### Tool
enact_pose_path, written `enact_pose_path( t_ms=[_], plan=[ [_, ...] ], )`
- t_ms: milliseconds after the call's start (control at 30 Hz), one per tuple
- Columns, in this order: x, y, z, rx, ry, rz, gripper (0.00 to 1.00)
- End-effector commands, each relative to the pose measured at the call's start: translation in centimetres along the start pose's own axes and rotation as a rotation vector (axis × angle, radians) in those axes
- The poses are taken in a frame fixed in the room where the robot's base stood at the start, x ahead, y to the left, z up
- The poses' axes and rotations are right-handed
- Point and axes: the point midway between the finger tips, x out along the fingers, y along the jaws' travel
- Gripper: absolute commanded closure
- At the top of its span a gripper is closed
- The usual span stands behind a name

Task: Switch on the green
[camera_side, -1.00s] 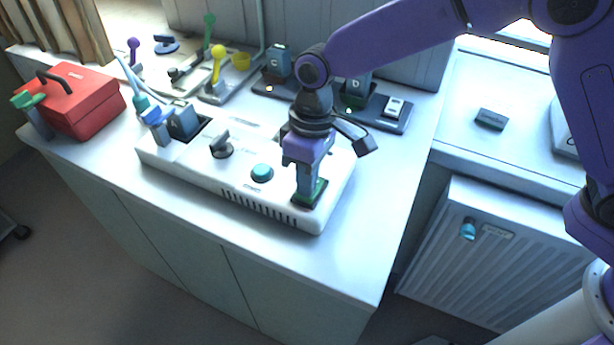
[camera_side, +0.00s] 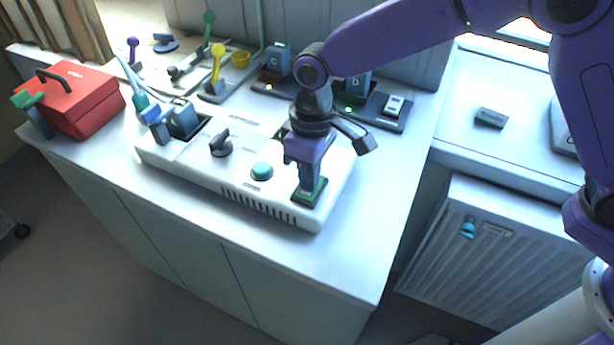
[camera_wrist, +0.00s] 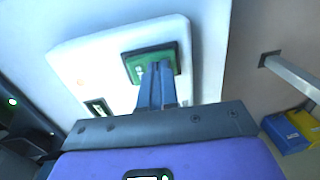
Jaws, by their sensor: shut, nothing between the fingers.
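A green rectangular switch (camera_side: 318,189) in a dark frame sits at the right end of a white control box (camera_side: 215,176) on the counter. It also shows in the wrist view (camera_wrist: 134,65), with small pale markings on its face. My gripper (camera_side: 307,194) points down with its fingers together and empty. Its fingertips (camera_wrist: 158,68) are at the green switch and cover part of it; whether they press it or hover just above, I cannot tell. The way the switch is tipped is hard to make out.
The box also has a round teal button (camera_side: 262,171) and a dark rotary knob (camera_side: 220,143). Behind stand a dark base with blocks C (camera_side: 278,60) and D and a white rocker (camera_side: 395,105). A red toolbox (camera_side: 85,100) is at left. The counter's front right is clear.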

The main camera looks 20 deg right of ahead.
Motion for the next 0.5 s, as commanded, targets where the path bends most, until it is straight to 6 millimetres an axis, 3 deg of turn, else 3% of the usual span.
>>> enact_pose_path(
  t_ms=[500],
  plan=[
    [-0.61, 0.23, -0.04, -0.001, 0.002, -0.001, 1.00]
  ],
)
